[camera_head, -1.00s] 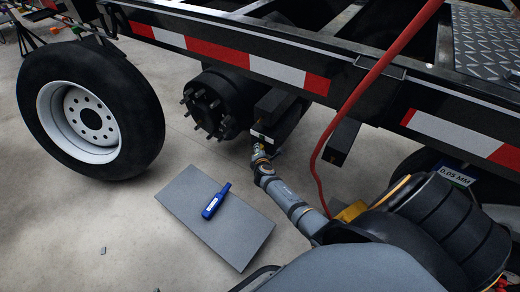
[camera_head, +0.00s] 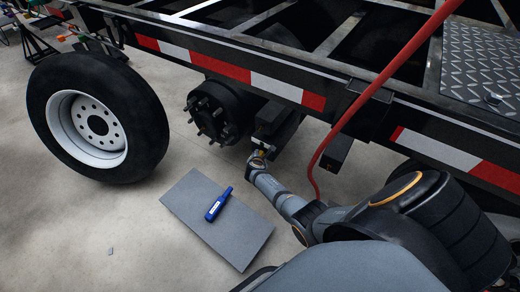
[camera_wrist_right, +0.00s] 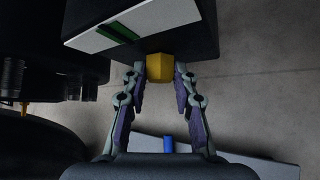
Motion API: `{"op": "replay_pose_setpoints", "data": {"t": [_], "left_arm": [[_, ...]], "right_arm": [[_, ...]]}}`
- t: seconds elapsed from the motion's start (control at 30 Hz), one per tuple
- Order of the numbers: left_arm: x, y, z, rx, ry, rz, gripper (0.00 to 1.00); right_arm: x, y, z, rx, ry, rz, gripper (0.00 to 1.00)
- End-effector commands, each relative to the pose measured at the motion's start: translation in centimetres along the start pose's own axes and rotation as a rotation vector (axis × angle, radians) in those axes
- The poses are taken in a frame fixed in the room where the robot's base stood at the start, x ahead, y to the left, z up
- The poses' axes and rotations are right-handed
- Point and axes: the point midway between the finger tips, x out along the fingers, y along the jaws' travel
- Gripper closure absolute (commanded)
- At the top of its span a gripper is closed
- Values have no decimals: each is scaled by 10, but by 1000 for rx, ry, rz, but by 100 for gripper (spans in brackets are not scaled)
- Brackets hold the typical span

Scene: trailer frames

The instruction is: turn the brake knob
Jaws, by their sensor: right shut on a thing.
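The brake knob (camera_wrist_right: 160,67) is a small yellow faceted block under a dark box (camera_wrist_right: 180,35) with a white and green label, in the right wrist view. My right gripper (camera_wrist_right: 160,75) has its two fingers on either side of the knob and is shut on it. In the head view my right gripper (camera_head: 258,156) reaches up under the dark box (camera_head: 270,118) below the trailer frame; the knob is too small to make out there. My left gripper is not in view.
A wheel with a white rim (camera_head: 97,128) stands at left, beside a bare hub with studs (camera_head: 213,112). A grey board (camera_head: 232,243) with a blue tool (camera_head: 217,204) lies on the floor. A red hose (camera_head: 368,92) hangs near my right arm. The striped trailer rail (camera_head: 270,84) runs above.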

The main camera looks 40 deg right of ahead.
Motion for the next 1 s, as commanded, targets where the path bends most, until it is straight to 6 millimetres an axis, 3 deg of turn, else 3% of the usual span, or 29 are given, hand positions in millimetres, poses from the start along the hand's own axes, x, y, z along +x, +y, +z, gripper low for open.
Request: {"op": "replay_pose_setpoints", "data": {"t": [0.3, 0.57, 0.93, 0.97, 1.0], "left_arm": [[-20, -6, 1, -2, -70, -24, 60], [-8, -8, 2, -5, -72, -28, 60], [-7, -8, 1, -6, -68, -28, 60], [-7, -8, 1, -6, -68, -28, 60], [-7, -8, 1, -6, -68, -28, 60]], "right_arm": [[0, 3, 1, -108, -1, -108, 100], [1, 3, 0, -140, -1, -138, 100], [1, 2, 0, -142, -2, -140, 100], [1, 2, 0, -141, -2, -140, 71], [1, 2, 0, -141, -2, -140, 65]]}}
